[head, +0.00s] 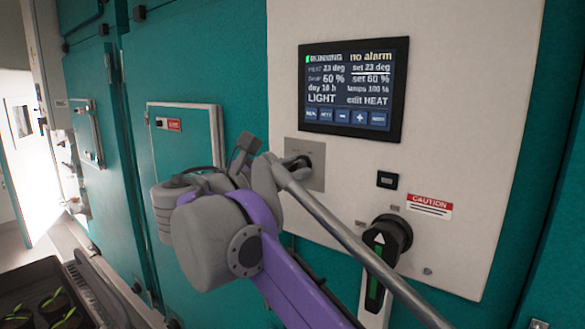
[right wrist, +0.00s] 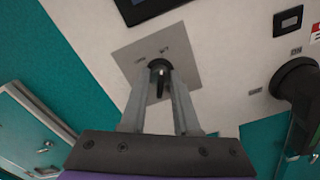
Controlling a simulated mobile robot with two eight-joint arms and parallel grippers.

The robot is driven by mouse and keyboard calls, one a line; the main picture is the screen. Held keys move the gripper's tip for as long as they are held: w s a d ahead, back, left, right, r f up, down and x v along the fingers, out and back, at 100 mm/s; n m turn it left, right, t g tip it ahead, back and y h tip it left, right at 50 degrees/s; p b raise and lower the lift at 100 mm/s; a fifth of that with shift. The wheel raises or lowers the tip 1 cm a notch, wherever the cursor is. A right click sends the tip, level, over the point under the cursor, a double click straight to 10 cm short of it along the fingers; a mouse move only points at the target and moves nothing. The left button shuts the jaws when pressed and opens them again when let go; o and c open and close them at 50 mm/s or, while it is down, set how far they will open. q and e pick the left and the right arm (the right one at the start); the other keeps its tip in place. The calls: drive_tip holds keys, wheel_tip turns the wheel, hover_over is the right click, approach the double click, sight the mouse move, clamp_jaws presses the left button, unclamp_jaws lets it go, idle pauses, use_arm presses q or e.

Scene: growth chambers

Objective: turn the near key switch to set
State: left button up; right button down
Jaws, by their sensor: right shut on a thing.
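The near key switch (right wrist: 160,66) is a small black key in a round barrel on a square grey plate. The plate (head: 318,178) is on the white control panel, below the screen in the head view. My right gripper (right wrist: 160,88) is shut on the key, one finger on each side. In the head view, my right gripper (head: 284,163) reaches the plate and hides part of the switch. Small labels show above the key in the right wrist view, too small to read surely. The key's exact angle is hard to tell. My left gripper is not in view.
The screen (head: 353,87) reads RUNNING and no alarm. A black rotary handle (head: 385,245), a small black switch (head: 387,180) and a red caution label (head: 429,205) are to the right. Teal chamber doors (head: 185,150) and a tray of seedlings (head: 40,295) are to the left.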

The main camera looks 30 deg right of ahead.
drive_tip(key=shift+m, duration=0.3)
drive_tip(key=c, duration=1)
unclamp_jaws()
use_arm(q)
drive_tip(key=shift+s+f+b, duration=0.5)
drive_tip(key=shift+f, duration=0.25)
use_arm(e)
drive_tip(key=v, duration=1.1)
